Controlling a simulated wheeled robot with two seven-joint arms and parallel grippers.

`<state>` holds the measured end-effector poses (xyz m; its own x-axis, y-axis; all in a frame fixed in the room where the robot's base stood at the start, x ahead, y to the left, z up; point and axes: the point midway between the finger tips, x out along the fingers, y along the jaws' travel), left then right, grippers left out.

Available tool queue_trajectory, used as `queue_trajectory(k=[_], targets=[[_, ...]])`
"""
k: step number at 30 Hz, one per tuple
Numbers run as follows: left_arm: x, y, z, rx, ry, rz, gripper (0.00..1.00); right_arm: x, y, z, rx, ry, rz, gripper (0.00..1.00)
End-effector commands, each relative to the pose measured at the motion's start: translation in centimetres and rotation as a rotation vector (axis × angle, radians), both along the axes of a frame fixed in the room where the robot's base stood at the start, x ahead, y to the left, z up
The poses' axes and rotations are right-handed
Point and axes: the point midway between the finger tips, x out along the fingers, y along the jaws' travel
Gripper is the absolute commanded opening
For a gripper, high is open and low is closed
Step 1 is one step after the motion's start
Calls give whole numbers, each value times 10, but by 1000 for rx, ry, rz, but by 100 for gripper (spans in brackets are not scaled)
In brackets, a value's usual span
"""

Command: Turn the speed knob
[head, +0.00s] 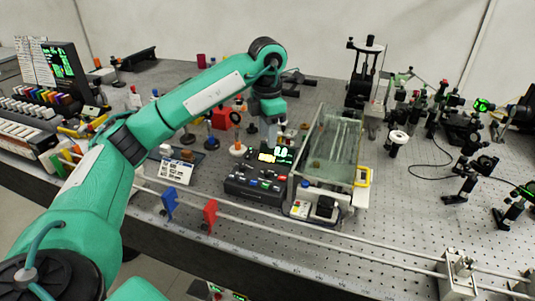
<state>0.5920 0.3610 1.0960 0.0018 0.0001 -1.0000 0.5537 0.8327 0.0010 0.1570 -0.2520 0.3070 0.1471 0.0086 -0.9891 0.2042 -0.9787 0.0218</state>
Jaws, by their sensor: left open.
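My left arm (200,100) reaches in from the left and bends down over the middle of the bench. Its gripper (271,139) points down just behind a black control box (255,188) with a lit green display (284,154) and several coloured buttons. The gripper is small here and partly dark against the background; it is open and I see nothing held in it. I cannot make out for sure which part is the speed knob. A white disc with an orange top (238,149) stands left of the gripper, apart from it. My right gripper is out of view.
A clear-walled enclosure (335,150) stands close to the right of the gripper. Red (210,214) and blue (169,203) holders sit at the front rail. Optical mounts (460,125) crowd the back right.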

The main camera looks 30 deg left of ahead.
Motion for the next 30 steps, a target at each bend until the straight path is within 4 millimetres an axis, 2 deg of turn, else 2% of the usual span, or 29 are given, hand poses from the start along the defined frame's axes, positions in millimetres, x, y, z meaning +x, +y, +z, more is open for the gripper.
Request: queue_trajectory(k=[3, 9, 17, 30], targets=[[0, 0, 14, 0, -2, 1, 40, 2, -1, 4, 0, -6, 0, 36], [0, 0, 24, 1, -1, 1, 40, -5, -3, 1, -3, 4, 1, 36], [0, 0, 25, 0, 0, 1, 40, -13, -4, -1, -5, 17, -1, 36], [0, 0, 25, 0, 0, 0, 40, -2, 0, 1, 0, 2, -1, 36]])
